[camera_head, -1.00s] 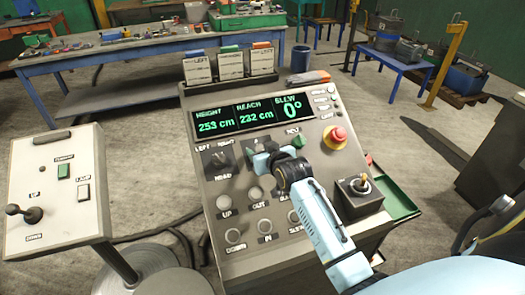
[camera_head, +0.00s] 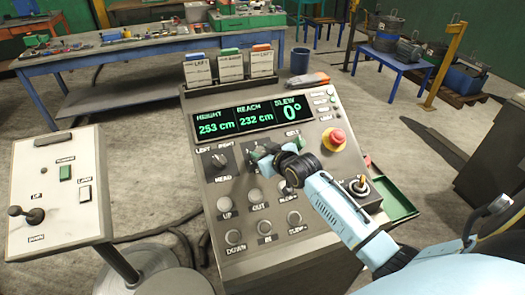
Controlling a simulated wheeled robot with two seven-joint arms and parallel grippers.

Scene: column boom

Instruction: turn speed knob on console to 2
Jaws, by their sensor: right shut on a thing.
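The console (camera_head: 215,200) stands in front of me with its sloped panel facing me. My right gripper (camera_head: 262,160) is down on the panel, right of the HEAD knob (camera_head: 219,161), and is shut on the speed knob. The gripper covers that knob and its scale, so I cannot read the number it points to. My right arm comes in from the lower right. My left gripper is not in view.
The display (camera_head: 244,117) reads 253 cm, 232 cm and 0°. Close to my gripper are a red stop button (camera_head: 334,139), a joystick box (camera_head: 361,194) and several round buttons. A side box with a lever (camera_head: 35,215) stands left.

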